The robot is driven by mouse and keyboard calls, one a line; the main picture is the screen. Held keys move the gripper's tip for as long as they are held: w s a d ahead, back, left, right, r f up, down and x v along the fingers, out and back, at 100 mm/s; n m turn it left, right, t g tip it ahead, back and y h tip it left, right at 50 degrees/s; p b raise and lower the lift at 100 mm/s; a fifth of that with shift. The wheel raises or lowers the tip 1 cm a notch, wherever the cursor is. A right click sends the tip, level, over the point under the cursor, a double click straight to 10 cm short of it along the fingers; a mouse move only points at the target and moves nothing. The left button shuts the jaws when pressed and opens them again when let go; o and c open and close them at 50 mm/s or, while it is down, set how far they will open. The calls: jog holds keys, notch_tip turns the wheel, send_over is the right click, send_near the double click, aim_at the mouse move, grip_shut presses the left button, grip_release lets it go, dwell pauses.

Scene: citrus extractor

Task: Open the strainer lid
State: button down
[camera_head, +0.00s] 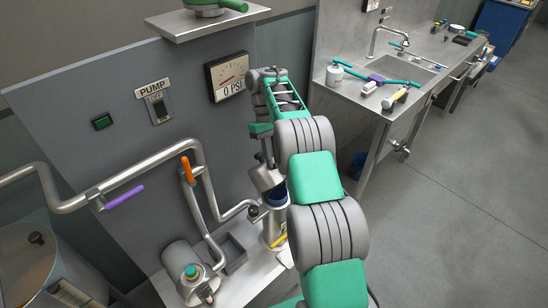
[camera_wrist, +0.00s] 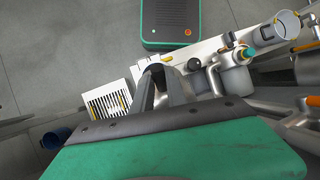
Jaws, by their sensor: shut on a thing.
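The strainer (camera_head: 274,226) is a grey metal cylinder with a blue inner rim (camera_head: 277,195), standing at the right end of the pump bench. A grey metal piece that looks like its lid (camera_head: 264,179) sits tilted at the rim's upper left. My gripper (camera_head: 263,158) reaches down to this lid from above, partly hidden by my arm. In the wrist view the two dark fingers (camera_wrist: 160,82) come together on a light metal piece at their tips and are shut on it. The hinge, and how far the lid is raised, cannot be made out.
A pipe with a purple handle (camera_head: 124,197) and an orange handle (camera_head: 187,169) runs left of the strainer. A grey tray (camera_head: 233,253) and a pump (camera_head: 187,267) stand nearby. A sink counter (camera_head: 352,92) holds tools at the back right. The floor on the right is clear.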

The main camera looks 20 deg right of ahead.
jog(key=shift+r, duration=0.1)
jog(key=c, duration=1.3)
grip_release()
jog(key=shift+r, duration=0.15)
notch_tip(320, 180, up, 3)
jog(key=shift+w+f, duration=0.1)
jog(key=s+r+b, duration=0.1)
jog(key=s+r, duration=0.2)
jog(key=s, duration=0.1)
jog(key=s+a+r+b, duration=0.1)
jog(key=s+r+b, duration=0.1)
jog(key=s, duration=0.3)
jog(key=s+a+r+b, duration=0.1)
jog(key=s+r, duration=0.4)
jog(key=shift+a, duration=0.2)
